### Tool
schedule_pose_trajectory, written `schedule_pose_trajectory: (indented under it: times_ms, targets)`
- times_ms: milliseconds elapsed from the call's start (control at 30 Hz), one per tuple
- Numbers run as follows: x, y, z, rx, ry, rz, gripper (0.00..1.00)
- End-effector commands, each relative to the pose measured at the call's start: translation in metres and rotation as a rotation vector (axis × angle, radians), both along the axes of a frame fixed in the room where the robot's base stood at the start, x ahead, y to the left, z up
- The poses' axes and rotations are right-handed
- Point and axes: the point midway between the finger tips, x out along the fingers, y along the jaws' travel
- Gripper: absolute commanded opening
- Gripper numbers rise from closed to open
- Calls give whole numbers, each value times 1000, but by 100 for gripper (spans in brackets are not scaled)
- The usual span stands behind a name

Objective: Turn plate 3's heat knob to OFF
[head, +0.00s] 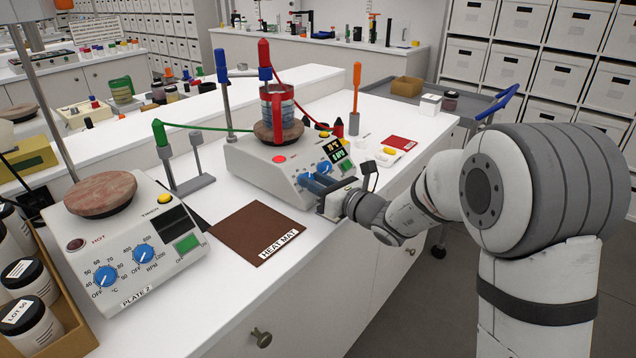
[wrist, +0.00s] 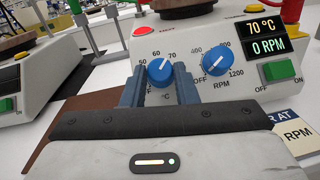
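The hotplate (head: 262,178) in front of my gripper (head: 316,186) is white; its plate number is not readable. In the wrist view, its blue heat knob (wrist: 159,71) sits between the two fingertips of my gripper (wrist: 159,78). The fingers stand to either side of the knob, with small gaps seeming to show; contact is unclear. The knob's white mark points up-right, near 70. The display (wrist: 266,35) reads 70 °C and 0 RPM. The blue RPM knob (wrist: 212,61) is just right of the right finger. In the head view the fingers partly cover the heat knob.
A red-framed jar (head: 277,103) stands on the hotplate's top. Plate 2 (head: 125,240) stands at left, with a brown heat mat (head: 251,231) between. A green switch (wrist: 281,71) is right of the RPM knob. A clamp stand (head: 188,182) stands behind the mat.

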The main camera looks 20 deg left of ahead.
Motion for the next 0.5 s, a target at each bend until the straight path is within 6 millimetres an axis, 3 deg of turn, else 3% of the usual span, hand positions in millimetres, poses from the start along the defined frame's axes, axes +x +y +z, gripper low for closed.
schedule_pose_trajectory:
  times_ms: [233, 500]
  targets:
    - [-1, -6, 0, -1, 0, 1, 4]
    - [-1, 2, -1, -8, -23, 28, 4]
